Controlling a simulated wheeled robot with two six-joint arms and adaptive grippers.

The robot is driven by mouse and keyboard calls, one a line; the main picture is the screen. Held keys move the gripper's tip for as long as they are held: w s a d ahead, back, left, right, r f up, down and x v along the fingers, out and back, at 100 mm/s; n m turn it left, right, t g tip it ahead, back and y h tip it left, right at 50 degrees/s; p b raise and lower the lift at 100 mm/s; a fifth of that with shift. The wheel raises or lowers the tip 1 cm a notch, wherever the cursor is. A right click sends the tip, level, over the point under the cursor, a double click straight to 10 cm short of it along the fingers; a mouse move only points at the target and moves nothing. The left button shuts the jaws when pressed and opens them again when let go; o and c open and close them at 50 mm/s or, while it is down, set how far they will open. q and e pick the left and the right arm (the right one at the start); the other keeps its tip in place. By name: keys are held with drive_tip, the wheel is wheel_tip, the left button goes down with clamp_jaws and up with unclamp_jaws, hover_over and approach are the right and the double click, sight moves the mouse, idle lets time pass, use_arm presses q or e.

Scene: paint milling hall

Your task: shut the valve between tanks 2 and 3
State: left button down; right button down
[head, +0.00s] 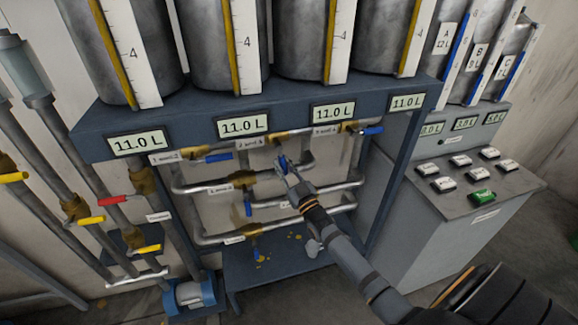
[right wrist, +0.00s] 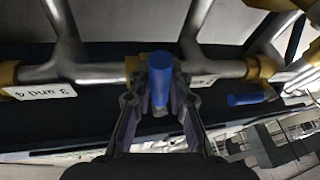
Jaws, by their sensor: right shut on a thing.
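The valve (head: 278,137) in the upper pipe has a brass body and a blue handle (head: 283,161). A small white label (head: 249,143) sits left of it, too small to read surely. In the head view the handle hangs down, across the pipe. My right gripper (head: 287,169) is shut on this handle. In the right wrist view the blue handle (right wrist: 160,78) stands between the two fingers (right wrist: 160,104), and a label reading "3 and 4" (right wrist: 45,92) shows upside down to its left. My left gripper is not in view.
Similar valves have blue handles to the left (head: 218,157) and right (head: 372,130), both lying nearly along the pipe. Lower pipes carry more blue handles (head: 248,209). Tank displays (head: 242,125) read 11.0 L. A button console (head: 470,180) stands right; red and yellow handles (head: 112,200) are left.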

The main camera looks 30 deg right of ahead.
drive_tip(key=shift+w+a+m+h, duration=0.2)
drive_tip(key=shift+a+m+h, duration=0.4)
drive_tip(key=shift+m, duration=0.7)
drive_tip(key=shift+t, duration=0.3)
drive_tip(key=c, duration=1.5)
unclamp_jaws()
drive_tip(key=shift+c, duration=0.2)
drive_tip(key=o, duration=0.3)
drive_tip(key=shift+w+a+f, duration=0.1)
drive_tip(key=shift+w, duration=0.05)
drive_tip(key=v, duration=1.2)
